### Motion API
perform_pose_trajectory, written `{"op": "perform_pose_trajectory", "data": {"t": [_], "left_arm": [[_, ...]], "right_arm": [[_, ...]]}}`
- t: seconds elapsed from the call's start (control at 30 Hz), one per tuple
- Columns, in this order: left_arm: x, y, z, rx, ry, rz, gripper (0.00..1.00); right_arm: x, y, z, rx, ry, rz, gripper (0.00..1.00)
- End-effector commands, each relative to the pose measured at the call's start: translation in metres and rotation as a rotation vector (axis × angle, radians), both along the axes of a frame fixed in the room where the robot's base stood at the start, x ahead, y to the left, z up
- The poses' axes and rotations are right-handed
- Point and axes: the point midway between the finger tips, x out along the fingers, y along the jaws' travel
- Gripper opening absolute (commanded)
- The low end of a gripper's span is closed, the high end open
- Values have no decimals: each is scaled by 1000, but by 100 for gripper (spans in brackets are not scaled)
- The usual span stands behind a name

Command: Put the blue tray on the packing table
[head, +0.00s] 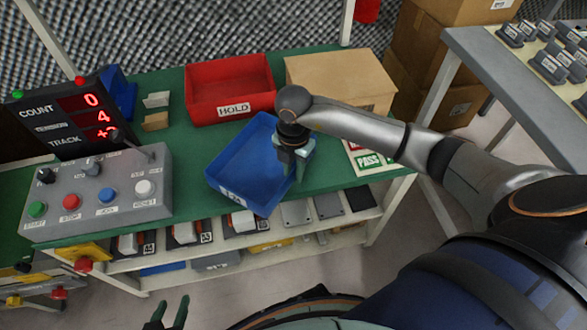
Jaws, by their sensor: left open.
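The blue tray (240,160) is at the middle of the green-topped table (180,160), turned at an angle, its labelled end toward me. Its near corner overlaps the table's front edge in the picture. I cannot tell whether it rests on the top or is slightly raised. My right gripper (296,172) reaches in from the right, pointing down at the tray's right wall. Its fingers are at the rim, but whether they are closed on it is unclear. My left gripper (170,314) is open and empty at the bottom, in front of the table and away from the tray.
A red HOLD bin (228,85) and a cardboard box (340,75) stand behind the tray. A button panel (100,195) and a count display (70,118) are at left. A PASS sheet (368,160) lies at right. A grey table (500,60) is at upper right.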

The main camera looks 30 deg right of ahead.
Motion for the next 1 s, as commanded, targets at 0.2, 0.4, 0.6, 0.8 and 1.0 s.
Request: {"op": "perform_pose_trajectory", "data": {"t": [0.2,0.4,0.6,0.8,1.0], "left_arm": [[0,0,0,0,-1,0,50],[0,0,3,0,-1,0,50],[4,-1,11,-1,-7,-2,50],[4,-3,15,-3,-5,-4,50],[3,-4,18,-4,-1,-5,50]], "right_arm": [[0,0,0,0,0,0,35],[1,0,8,0,-2,0,35],[1,0,46,0,-6,0,35],[1,0,89,0,-4,0,35],[0,0,116,0,-1,0,35]]}}
